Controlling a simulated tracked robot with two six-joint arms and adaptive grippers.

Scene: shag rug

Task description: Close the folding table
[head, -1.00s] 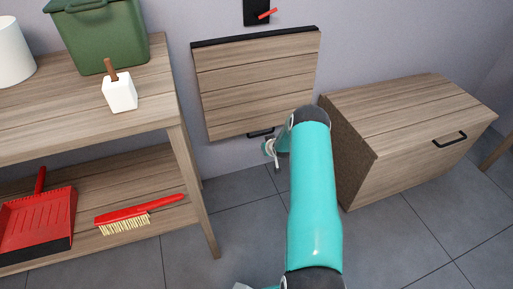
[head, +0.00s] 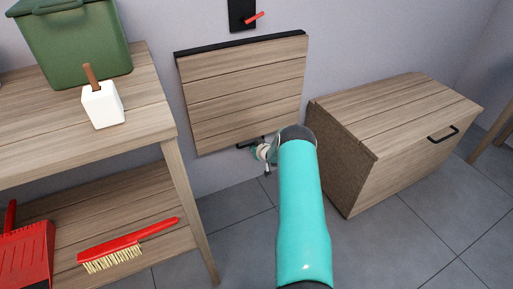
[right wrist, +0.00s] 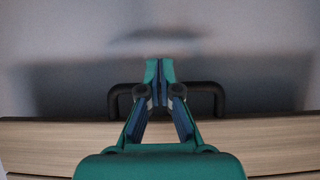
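The folding table (head: 245,95) is a slatted wooden leaf on the wall. It hangs down from a black strip along its top edge and looks close to flat against the wall. Its black handle (head: 246,145) is at the lower edge, and also shows in the right wrist view (right wrist: 208,88). My right gripper (head: 262,154) is at this handle, partly hidden by its own arm. In the right wrist view its fingertips (right wrist: 160,80) are together, across the middle of the handle; whether they touch the bar is unclear. My left gripper is out of view.
A black wall plate with a red lever (head: 254,17) is above the leaf. A wooden cabinet (head: 400,110) stands to the right. A shelf unit (head: 150,110) on the left holds a green bin (head: 75,45), a white block, a red brush and a dustpan. Tiled floor lies between.

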